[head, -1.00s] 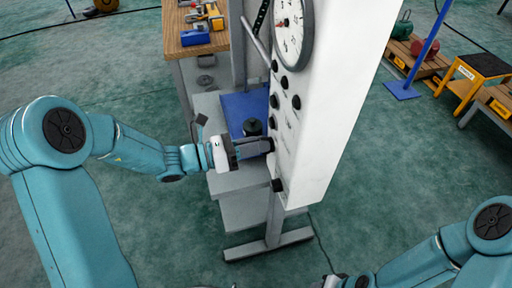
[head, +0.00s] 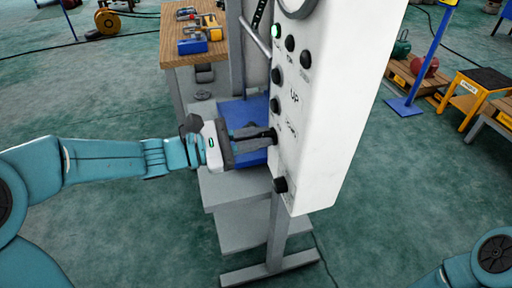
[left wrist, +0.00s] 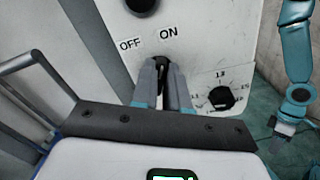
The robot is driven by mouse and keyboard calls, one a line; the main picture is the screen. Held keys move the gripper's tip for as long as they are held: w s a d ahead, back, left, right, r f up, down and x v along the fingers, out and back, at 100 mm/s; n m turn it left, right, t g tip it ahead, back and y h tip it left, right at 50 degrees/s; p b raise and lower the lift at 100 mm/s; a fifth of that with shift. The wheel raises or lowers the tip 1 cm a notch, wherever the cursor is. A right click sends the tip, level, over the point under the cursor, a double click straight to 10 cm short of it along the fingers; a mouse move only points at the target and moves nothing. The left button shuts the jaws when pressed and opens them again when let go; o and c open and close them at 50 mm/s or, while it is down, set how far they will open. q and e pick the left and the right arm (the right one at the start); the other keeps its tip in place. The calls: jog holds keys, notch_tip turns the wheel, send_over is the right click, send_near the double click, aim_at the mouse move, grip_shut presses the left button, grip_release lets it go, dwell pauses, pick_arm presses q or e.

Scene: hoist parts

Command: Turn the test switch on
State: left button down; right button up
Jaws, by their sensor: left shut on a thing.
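The test switch (head: 272,134) is a small dark knob on the front of the white panel (head: 322,130). My left gripper (head: 268,138) comes in from the left and is shut on it. In the left wrist view the fingers (left wrist: 162,82) close around the dark knob, just below the OFF label (left wrist: 130,44) and the ON label (left wrist: 168,32). The fingers hide most of the knob, so I cannot tell its exact setting. A green lamp (head: 276,31) near the panel's top is lit. My right gripper (left wrist: 284,130) shows small at the right in the left wrist view; its jaws are unclear.
Other dark knobs, such as one lower down (head: 280,185), stick out of the panel. A numbered dial knob (left wrist: 221,97) sits right of the switch. A wooden bench (head: 176,48) with tools stands behind.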

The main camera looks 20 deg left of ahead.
pick_arm(q)
jog(key=shift+f+m+b, duration=0.1)
jog(key=shift+m+b, duration=0.4)
jog(key=c, duration=1.1)
grip_release()
jog(key=shift+c, duration=0.2)
jog(key=b+v, duration=0.1)
jog(key=v, duration=1.5)
jog(key=shift+s+a, duration=0.1)
